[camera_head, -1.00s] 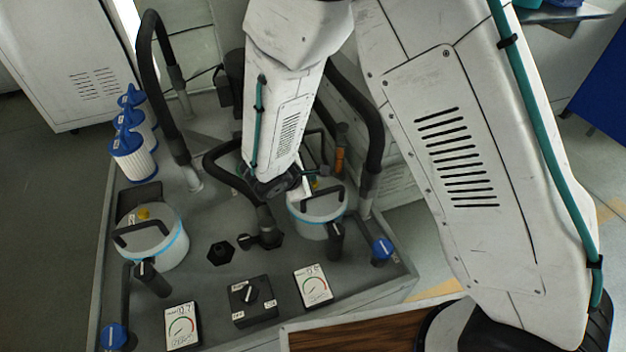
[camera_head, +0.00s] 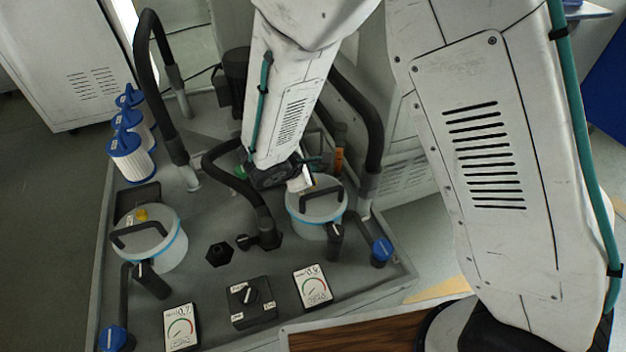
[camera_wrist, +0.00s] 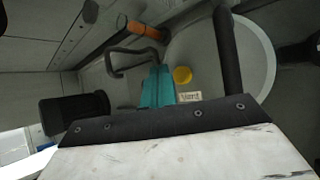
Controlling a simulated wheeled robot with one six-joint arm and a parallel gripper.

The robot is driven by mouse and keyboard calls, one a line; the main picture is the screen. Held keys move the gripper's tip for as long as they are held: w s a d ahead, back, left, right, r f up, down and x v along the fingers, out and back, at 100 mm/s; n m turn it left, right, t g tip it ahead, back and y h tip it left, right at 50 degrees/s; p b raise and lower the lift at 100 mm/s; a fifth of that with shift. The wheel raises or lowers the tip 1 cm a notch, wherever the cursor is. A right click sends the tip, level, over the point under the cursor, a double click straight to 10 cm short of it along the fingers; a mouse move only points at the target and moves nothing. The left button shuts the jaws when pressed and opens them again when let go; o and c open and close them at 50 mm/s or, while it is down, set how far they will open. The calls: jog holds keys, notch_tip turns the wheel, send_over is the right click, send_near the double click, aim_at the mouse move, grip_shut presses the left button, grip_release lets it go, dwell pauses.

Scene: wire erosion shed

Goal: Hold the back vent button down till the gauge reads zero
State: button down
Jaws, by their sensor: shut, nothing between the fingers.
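The right-hand pot (camera_head: 318,222), white with a light blue band and black handle, stands under my arm's end in the head view. In the wrist view its lid (camera_wrist: 258,65) carries a yellow button (camera_wrist: 182,75) by a "Vent" label (camera_wrist: 190,97). My gripper (camera_wrist: 159,70) is shut and empty, its teal fingers just left of the button in that view. The button shows whole there; I cannot tell any contact. In the head view my arm hides this button.
A similar left pot (camera_head: 150,240) has its own yellow button (camera_head: 141,214), and the left gauge (camera_head: 181,328) seems to read 0.7. A selector box (camera_head: 251,302) sits between the gauges. Black hoses (camera_head: 375,130) and a pipe with an orange part (camera_wrist: 140,28) stand near my gripper.

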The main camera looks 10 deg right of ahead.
jog(key=shift+r, duration=1.5)
jog(key=s+d+r+m+g+y, duration=0.2)
jog(key=s+d+r+m, duration=0.7)
jog(key=s, duration=0.5)
jog(key=s+d+r+m+g+y, duration=0.3)
jog(key=s+d+r+m, duration=0.6)
jog(key=s+r, duration=0.4)
jog(key=shift+s+d+r+y, duration=0.15)
jog(key=shift+s+r+y, duration=0.25)
jog(key=shift+r+y, duration=0.2)
